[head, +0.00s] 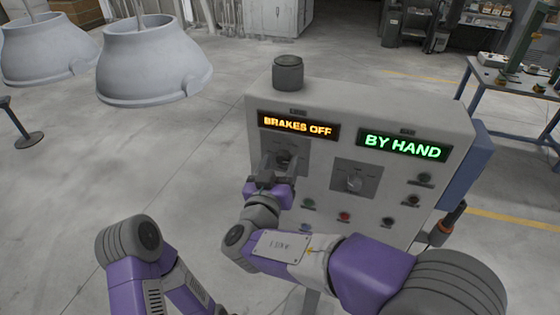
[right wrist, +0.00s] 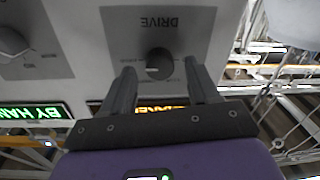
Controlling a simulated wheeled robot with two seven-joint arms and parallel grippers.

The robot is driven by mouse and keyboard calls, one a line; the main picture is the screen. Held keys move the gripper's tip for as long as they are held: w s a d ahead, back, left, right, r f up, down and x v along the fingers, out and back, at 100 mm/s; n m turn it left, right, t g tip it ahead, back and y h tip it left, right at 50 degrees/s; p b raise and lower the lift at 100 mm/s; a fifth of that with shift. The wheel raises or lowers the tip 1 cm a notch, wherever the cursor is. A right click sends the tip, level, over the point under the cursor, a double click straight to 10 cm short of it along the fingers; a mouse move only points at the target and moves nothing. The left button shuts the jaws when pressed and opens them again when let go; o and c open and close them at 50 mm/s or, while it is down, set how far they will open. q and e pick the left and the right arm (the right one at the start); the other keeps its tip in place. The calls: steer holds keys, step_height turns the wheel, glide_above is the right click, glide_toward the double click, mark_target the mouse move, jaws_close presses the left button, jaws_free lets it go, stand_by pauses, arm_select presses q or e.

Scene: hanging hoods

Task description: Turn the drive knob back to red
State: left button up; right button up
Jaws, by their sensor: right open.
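The drive knob (right wrist: 160,64) is a dark round knob on a grey plate marked DRIVE, seen upside down in the right wrist view. In the head view the knob (head: 284,157) is partly covered by my right gripper (head: 279,162). That gripper, also in the right wrist view (right wrist: 160,70), is open, with one finger on each side of the knob. I cannot tell whether the fingers touch it. No red mark by the knob is readable. My left arm shows at the lower left of the head view, but its gripper is out of view.
The grey console (head: 440,115) bears an amber BRAKES OFF display (head: 298,125), a green BY HAND display (head: 402,146), a second knob (head: 354,182) and several small buttons. A dark cylinder (head: 288,73) stands on top. White hoods (head: 152,65) hang at left. A workbench (head: 515,85) stands right.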

steer(key=shift+w+d, duration=0.1)
steer(key=shift+w, duration=0.2)
